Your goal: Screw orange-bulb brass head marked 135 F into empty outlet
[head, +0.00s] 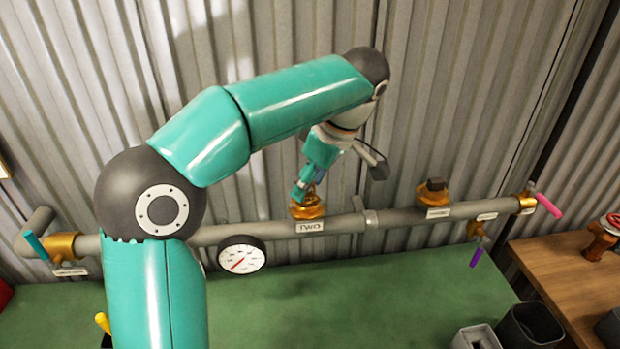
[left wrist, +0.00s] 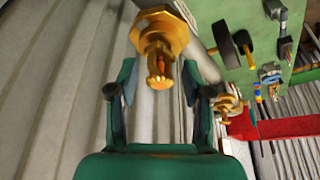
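The brass head with an orange bulb (left wrist: 159,68) sits at the brass outlet (left wrist: 160,28) in the left wrist view, in line with it. In the head view that outlet (head: 307,209) is on the grey pipe above the label TWO. My left gripper (head: 305,190) reaches down to it from above. In the left wrist view its two fingers (left wrist: 158,85) stand on either side of the head, with a gap visible on each side. The 135 F marking cannot be read, and how deep the thread sits is hidden. My right gripper is not in view.
A pipe (head: 400,217) runs along the corrugated wall (head: 450,80), with a dark-capped outlet (head: 434,190), gauge (head: 241,254), pink lever (head: 548,206) and purple handle (head: 476,256). The green bench (head: 330,305) is largely clear. Dark bins (head: 531,324) stand front right beside a wooden bench (head: 560,265).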

